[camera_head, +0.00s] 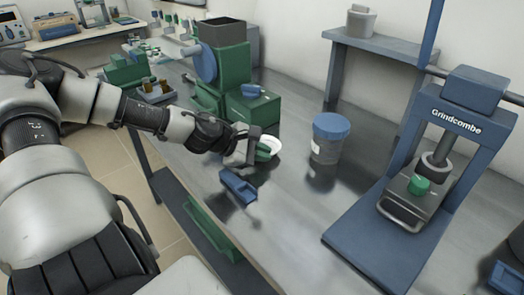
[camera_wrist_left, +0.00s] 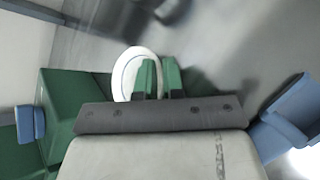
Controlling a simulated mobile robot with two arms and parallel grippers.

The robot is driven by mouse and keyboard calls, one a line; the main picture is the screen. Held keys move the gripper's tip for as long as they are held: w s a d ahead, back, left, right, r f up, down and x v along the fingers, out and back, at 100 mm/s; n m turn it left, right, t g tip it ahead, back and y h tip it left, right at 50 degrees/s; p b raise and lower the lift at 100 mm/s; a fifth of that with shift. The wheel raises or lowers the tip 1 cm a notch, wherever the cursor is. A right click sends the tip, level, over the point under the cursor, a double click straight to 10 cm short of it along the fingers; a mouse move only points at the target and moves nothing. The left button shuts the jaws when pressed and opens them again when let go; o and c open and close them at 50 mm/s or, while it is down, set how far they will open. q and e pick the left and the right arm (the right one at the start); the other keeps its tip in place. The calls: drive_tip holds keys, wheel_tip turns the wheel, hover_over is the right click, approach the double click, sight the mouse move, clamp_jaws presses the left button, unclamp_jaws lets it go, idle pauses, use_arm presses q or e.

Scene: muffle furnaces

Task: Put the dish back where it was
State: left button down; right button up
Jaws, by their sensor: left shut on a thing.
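The white round dish (camera_head: 274,144) shows beside the fingertips of my left gripper (camera_head: 264,153) in the head view, over the grey bench. In the left wrist view the dish (camera_wrist_left: 127,66) is seen as a pale oval, its right side partly hidden by a green finger. My left gripper (camera_wrist_left: 160,75) is shut on the dish near its rim. Whether the dish touches the bench is hard to tell. My right gripper does not show in either view.
A blue scoop-like tray (camera_head: 238,186) lies just in front of my gripper. A blue-lidded jar (camera_head: 329,138) stands to the right. A green machine (camera_head: 225,75) and green box (camera_head: 252,110) stand behind. A blue Grindcombe press (camera_head: 375,240) is at right.

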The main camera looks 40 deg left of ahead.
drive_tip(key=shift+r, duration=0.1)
use_arm(q)
drive_tip(key=c, duration=1.2)
unclamp_jaws()
drive_tip(key=shift+c, duration=0.2)
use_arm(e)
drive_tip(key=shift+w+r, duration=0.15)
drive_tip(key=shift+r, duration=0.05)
